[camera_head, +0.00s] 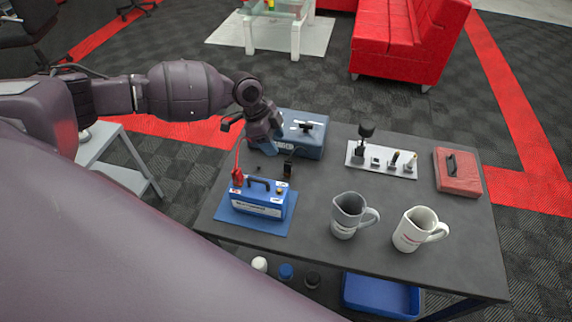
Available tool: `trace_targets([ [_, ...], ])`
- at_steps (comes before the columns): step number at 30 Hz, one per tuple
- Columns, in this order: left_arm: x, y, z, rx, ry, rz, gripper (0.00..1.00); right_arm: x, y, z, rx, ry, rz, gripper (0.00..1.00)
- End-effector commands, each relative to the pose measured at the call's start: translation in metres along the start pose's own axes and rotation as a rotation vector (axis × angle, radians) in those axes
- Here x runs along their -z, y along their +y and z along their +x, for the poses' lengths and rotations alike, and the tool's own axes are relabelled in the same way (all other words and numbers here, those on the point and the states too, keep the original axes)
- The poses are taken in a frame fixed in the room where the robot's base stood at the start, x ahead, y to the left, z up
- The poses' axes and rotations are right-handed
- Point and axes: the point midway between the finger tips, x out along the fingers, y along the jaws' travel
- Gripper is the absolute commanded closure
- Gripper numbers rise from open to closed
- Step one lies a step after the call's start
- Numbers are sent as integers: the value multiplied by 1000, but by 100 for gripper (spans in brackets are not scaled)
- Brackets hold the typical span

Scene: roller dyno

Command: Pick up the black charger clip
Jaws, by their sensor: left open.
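The black charger clip (288,168) stands upright just behind the right end of the blue battery (257,201), close to its yellow terminal. I cannot tell if it touches the battery. A red clip (237,177) with a red cable rises at the battery's left end. My left gripper (270,151) points down over the table, above and slightly left of the black clip and apart from it. It is open, and no object shows in it; its fingers are partly hidden by its own body. My right gripper is not in view.
The battery sits on a blue mat (278,226). A blue-grey box (313,140) stands behind my gripper. Two mugs, grey (345,219) and white (412,231), stand front right. A white tray (386,173) with small parts and a red case (457,177) lie farther right.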

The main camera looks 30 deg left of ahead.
Motion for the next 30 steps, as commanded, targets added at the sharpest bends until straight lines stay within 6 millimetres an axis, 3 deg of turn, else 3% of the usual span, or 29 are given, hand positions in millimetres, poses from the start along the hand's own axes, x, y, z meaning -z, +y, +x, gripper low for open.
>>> trace_targets([
  [6,1,0,32,-1,0,0,46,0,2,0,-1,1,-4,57],
  [14,2,1,48,0,0,1,46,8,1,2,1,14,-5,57],
  [24,6,6,90,-1,0,0,46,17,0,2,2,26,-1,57],
  [30,5,6,95,2,-1,0,46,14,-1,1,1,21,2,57],
])
